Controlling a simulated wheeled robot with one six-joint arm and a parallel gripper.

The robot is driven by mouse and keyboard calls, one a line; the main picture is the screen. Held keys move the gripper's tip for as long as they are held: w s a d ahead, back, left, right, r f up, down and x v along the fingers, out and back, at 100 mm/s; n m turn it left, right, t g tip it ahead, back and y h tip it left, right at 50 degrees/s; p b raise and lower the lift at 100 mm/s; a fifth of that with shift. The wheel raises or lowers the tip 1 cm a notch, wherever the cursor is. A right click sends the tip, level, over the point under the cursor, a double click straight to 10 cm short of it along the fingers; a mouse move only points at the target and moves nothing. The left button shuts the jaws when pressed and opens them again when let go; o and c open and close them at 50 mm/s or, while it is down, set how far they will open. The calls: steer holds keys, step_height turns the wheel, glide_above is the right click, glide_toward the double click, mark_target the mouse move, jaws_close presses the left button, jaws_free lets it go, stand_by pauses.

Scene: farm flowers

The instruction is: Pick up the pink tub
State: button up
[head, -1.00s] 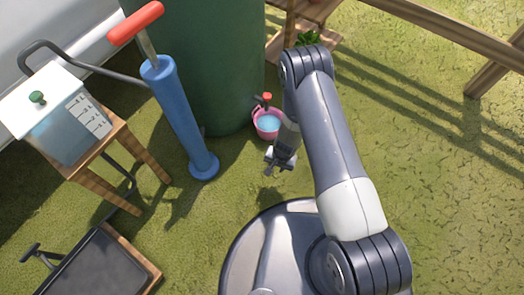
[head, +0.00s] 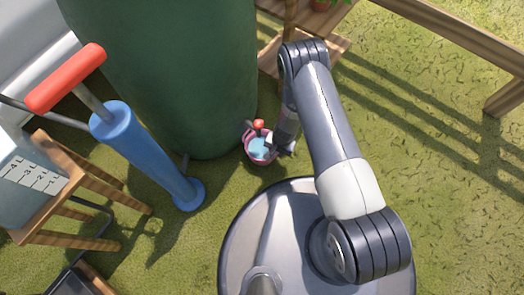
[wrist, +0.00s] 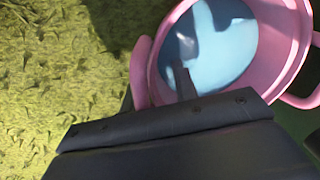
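The pink tub (head: 250,155) stands on the grass at the foot of the green tank, with pale blue liquid in it. My gripper (head: 285,147) is low at the tub's right side in the head view, partly hidden by my arm. In the wrist view the tub (wrist: 292,60) fills the upper right, with a pink handle at each side. One dark finger (wrist: 185,84) of mine reaches over the rim and shows against the liquid, with a gap to the near wall. The other finger is mostly hidden beyond the tub wall. The gripper appears open around the rim.
The green tank (head: 165,70) rises right behind the tub, with a red-handled tap (head: 258,124) above it. A blue pump (head: 145,150) with a red handle stands to the left, beside a wooden stool (head: 85,200). Open grass lies to the right.

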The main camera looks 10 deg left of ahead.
step_height(320, 180, down, 3)
steer(key=shift+a+b, duration=0.15)
steer(key=shift+b, duration=0.25)
steer(key=shift+r, duration=0.1)
jaws_close()
stand_by(1.0)
